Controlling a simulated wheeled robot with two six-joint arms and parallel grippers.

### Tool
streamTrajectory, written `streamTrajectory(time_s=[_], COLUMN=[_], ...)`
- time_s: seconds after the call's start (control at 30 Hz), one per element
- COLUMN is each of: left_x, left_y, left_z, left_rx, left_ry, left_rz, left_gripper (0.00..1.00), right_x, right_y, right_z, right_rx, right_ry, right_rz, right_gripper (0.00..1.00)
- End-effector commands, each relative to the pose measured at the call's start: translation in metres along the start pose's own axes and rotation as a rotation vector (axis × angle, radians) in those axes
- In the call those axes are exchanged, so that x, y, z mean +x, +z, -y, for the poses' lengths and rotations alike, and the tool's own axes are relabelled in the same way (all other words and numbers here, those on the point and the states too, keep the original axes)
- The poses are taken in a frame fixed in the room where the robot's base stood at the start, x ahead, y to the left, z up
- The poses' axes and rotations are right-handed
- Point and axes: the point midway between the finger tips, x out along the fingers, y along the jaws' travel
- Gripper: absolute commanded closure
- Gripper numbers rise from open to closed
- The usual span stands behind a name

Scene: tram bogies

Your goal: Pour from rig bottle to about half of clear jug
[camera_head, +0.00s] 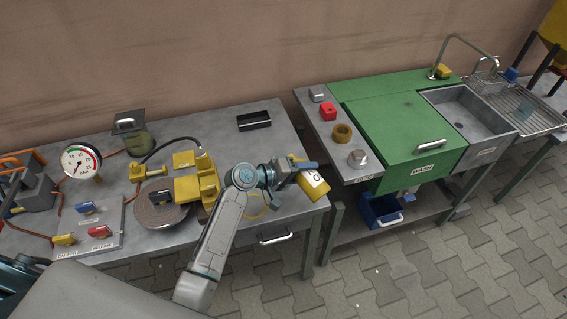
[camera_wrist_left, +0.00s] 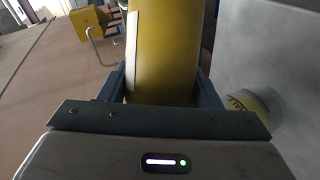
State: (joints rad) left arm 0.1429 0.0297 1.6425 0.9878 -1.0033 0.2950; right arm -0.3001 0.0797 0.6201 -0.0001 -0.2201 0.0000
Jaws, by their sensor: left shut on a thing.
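My left gripper (camera_head: 300,171) is shut on the yellow rig bottle (camera_head: 314,186), which has a white label with dark print. It holds the bottle tilted near the right end of the grey bench. The bottle also fills the middle of the left wrist view (camera_wrist_left: 170,45), between the two fingers. The bottle's mouth is not clear in either view. A round vessel with a yellow marked band, seemingly the clear jug (camera_wrist_left: 248,112), shows at right in the left wrist view. In the head view, a yellow curve beside my arm (camera_head: 258,211) may be its band; my arm hides much of it. Its level cannot be told.
The grey bench (camera_head: 285,225) also bears a dark tray (camera_head: 254,121), a yellow clamp block (camera_head: 197,185), a gauge (camera_head: 81,161) and a lidded jar (camera_head: 133,137). A green wash cabinet (camera_head: 400,140) and a sink (camera_head: 463,122) stand to the right.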

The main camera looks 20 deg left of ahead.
Motion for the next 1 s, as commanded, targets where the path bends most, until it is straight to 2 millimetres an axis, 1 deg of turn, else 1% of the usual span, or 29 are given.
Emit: streamTrajectory(time_s=[0.6, 1.0], left_x=[0.0019, -0.0002], left_y=[0.0011, -0.0013], left_z=[0.0040, -0.0001], left_rx=[-0.033, -0.054], left_ry=[0.015, 0.024], left_rz=[0.009, 0.015], left_gripper=[0.76, 0.76], right_x=[0.0058, 0.0019], right_y=[0.0006, 0.0003], right_z=[0.0003, -0.0001], right_rx=[0.000, 0.000], right_ry=[0.000, 0.000], right_rz=[0.000, 0.000], right_gripper=[0.64, 0.64])
